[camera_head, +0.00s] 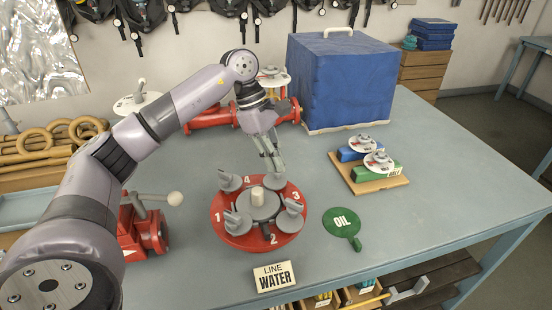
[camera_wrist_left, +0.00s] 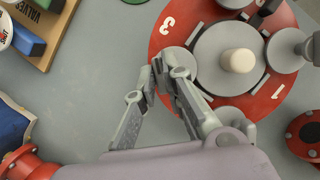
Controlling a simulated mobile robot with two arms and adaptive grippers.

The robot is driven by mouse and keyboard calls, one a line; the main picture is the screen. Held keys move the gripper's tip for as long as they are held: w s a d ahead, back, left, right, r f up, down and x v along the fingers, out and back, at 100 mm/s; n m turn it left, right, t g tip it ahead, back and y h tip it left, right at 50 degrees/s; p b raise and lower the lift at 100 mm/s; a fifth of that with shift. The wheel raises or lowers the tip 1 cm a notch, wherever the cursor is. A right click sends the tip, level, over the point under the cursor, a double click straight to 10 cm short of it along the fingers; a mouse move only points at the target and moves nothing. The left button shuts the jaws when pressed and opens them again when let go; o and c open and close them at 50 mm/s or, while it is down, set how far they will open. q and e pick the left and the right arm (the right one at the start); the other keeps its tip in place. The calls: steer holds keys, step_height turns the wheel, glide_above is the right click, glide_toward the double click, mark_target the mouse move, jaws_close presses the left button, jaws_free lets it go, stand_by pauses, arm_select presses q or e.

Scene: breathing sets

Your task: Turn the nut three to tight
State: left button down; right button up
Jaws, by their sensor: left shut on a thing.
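A round red plate (camera_head: 232,239) with the numbers 1 to 4 lies on the table and carries several grey nuts with raised grips around a grey hub with a pale peg (camera_head: 257,194). My left gripper (camera_head: 274,168) reaches down onto the far-right nut (camera_head: 277,182), between the numbers 3 and 4. In the left wrist view my left gripper (camera_wrist_left: 166,78) has its fingers together at that nut (camera_wrist_left: 182,58), just beside the number 3; the fingers hide the nut's raised grip. The red plate (camera_wrist_left: 165,42) fills the right there. My right gripper is not in view.
A green OIL tag (camera_head: 340,222) lies right of the plate and a LINE WATER sign (camera_head: 275,276) stands in front. A wooden board (camera_head: 362,187) holds valve discs. A blue covered box (camera_head: 345,85) stands behind. A red valve (camera_head: 143,230) stands left. The table's right side is clear.

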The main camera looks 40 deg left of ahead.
arm_select(q)
steer(key=shift+r, duration=0.1)
stand_by(0.3)
steer(key=c, duration=1.7)
jaws_free()
steer(key=shift+a, duration=0.1)
steer(key=shift+a+r, duration=0.1)
steer(key=shift+r, duration=0.3)
steer(key=v, duration=1.1)
